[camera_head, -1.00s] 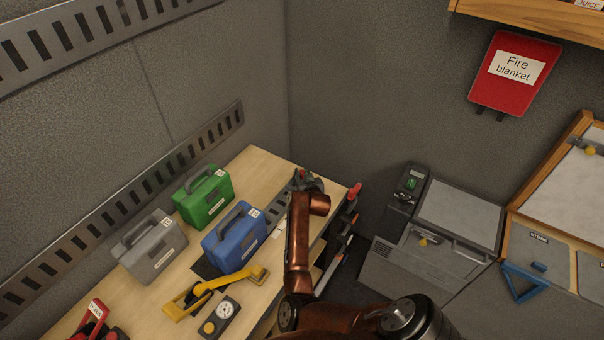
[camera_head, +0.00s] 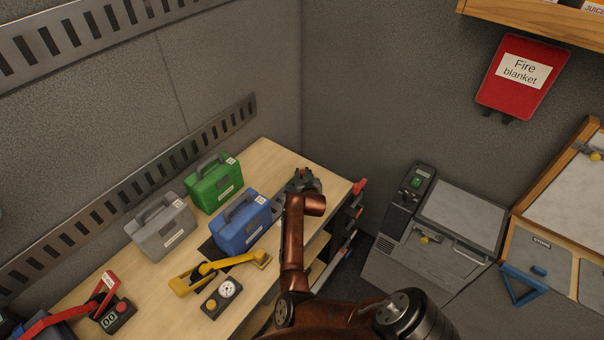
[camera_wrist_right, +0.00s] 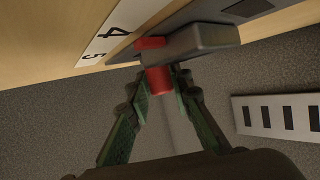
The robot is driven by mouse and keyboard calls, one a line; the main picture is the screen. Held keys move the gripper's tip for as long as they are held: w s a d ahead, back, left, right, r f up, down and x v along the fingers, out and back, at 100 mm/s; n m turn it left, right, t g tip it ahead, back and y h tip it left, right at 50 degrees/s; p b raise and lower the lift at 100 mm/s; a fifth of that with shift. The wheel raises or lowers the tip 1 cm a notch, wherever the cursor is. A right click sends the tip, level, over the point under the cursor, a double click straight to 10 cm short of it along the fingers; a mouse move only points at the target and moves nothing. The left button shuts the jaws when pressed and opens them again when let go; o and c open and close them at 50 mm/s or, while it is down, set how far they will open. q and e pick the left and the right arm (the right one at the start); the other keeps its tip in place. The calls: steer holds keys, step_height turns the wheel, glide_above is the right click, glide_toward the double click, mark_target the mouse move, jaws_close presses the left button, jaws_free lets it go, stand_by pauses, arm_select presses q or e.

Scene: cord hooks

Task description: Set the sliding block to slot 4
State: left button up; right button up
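The sliding block (camera_wrist_right: 190,42) is grey with a red knob (camera_wrist_right: 157,78) and shows in the right wrist view. It sits at a bench-mounted rail, beside a white number strip (camera_wrist_right: 118,28) on which 4 and 5 can be read. The block is near the 4, but its exact slot cannot be told. My right gripper (camera_wrist_right: 160,76) has its fingertips close against both sides of the red knob and looks shut on it. In the head view my right gripper (camera_head: 302,180) is at the bench's far right end, hiding the block. My left gripper is out of view.
Blue (camera_head: 239,226), green (camera_head: 212,186) and grey (camera_head: 160,230) cases stand on the bench (camera_head: 262,160) left of my right arm. Red-ended handles (camera_head: 359,187) stick out at the bench's right edge.

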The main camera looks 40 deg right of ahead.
steer(key=shift+o, duration=1.8)
steer(key=shift+r, duration=0.15)
step_height(320, 180, up, 10)
steer(key=shift+f, duration=0.1)
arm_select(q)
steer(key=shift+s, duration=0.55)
